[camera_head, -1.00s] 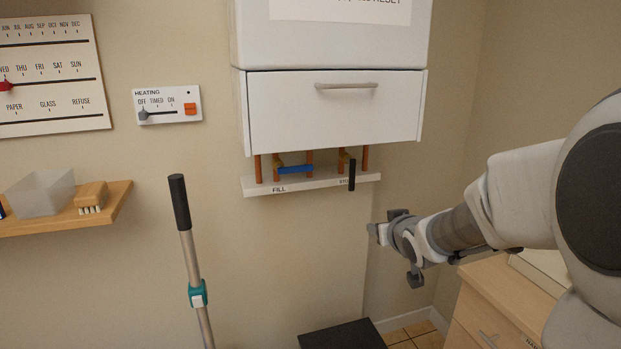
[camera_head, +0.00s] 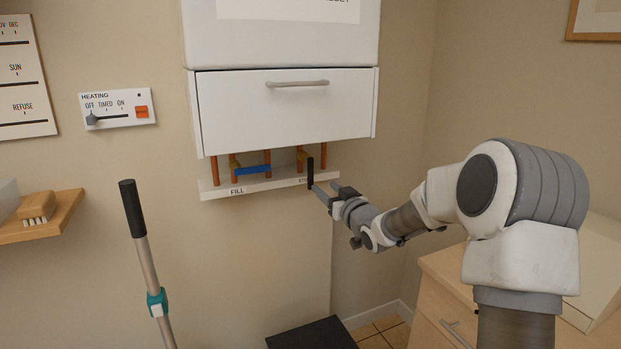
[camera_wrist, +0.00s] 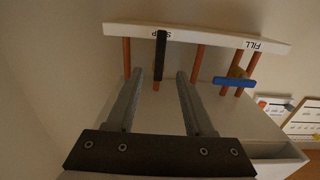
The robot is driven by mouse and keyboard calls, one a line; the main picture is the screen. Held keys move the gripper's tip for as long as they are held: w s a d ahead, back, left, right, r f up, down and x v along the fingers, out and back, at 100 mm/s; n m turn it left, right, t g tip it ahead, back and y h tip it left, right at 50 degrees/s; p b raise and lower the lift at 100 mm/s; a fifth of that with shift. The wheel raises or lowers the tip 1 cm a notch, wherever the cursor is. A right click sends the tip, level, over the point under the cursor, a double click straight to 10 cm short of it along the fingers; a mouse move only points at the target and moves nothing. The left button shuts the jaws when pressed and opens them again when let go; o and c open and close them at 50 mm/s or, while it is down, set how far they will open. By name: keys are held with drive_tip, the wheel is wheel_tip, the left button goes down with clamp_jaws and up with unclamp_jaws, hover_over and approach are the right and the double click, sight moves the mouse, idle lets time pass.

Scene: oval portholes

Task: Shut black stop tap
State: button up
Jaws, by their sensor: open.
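The black stop tap (camera_head: 310,172) is a lever hanging upright at the right end of the white pipe board (camera_head: 213,190), beside the partly hidden STOP label. It also shows in the wrist view (camera_wrist: 161,55), in line with the space between my fingers. My gripper (camera_head: 332,192) is open and close to the lever's lower right in the head view. In the wrist view my gripper (camera_wrist: 158,80) has its two fingers spread, with the lever beyond or at their tips. I cannot tell if either finger touches it.
The blue fill tap (camera_head: 253,170) lies crosswise to the left, by copper pipes (camera_head: 214,170). A white drawer front (camera_head: 285,115) hangs just above. A pole with a black grip (camera_head: 132,210) stands at left. A wooden cabinet (camera_head: 440,290) is at lower right.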

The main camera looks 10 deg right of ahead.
sight(311, 176)
drive_tip(key=x, duration=1)
drive_tip(key=shift+w+a+b, duration=0.1)
drive_tip(key=shift+w+b, duration=0.2)
drive_tip(key=shift+w, duration=0.05)
clamp_jaws()
idle(1.1)
